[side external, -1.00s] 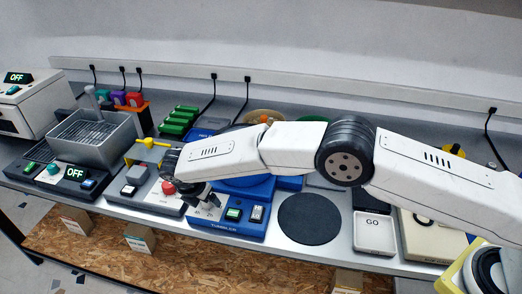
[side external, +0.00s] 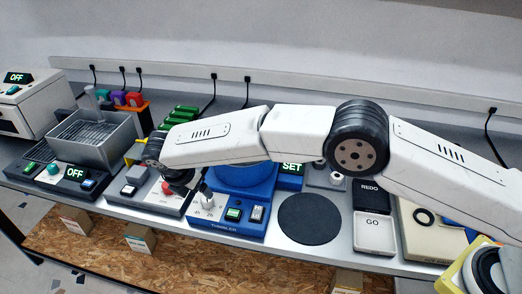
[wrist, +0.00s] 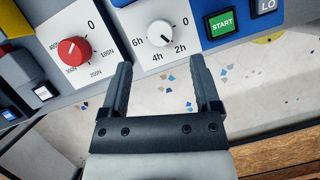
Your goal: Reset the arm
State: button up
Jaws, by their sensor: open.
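My gripper (wrist: 162,85) is open and empty in the wrist view, its two dark fingers apart with speckled floor showing between and below them. Beyond the fingertips is the white timer knob (wrist: 160,32) of the blue tumbler, its dial marked 0, 2h, 4h and 6h. The red knob (wrist: 74,50) of the grey machine lies to the left of the fingers. In the side view my arm reaches from the right across the bench, and the gripper end hangs near the red knob (side external: 168,188). The fingers are hard to make out there.
A grey bath (side external: 100,135) and a white oven-like box (side external: 38,100) stand left. A round black mat (side external: 310,218) and REDO and GO buttons lie right. The bench's front edge is close.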

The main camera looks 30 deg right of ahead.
jog(key=shift+s+a+r, duration=0.1)
jog(key=shift+a+r, duration=0.15)
jog(key=shift+r, duration=0.4)
jog(key=shift+n+h, duration=0.6)
jog(key=d, duration=0.2)
jog(key=s+d, duration=0.1)
jog(key=d, duration=0.1)
jog(key=s+d+f, duration=0.1)
jog(key=d, duration=0.2)
jog(key=shift+f, duration=0.1)
jog(key=s+d+r+m+y, duration=0.2)
jog(key=s+d+m, duration=0.9)
jog(key=d+m, duration=0.1)
jog(key=s+d+r+m+y, duration=0.3)
jog(key=s+d+m, duration=0.8)
jog(key=d+m, duration=0.2)
jog(key=shift+s+d+r, duration=0.35)
jog(key=shift+d, duration=0.35)
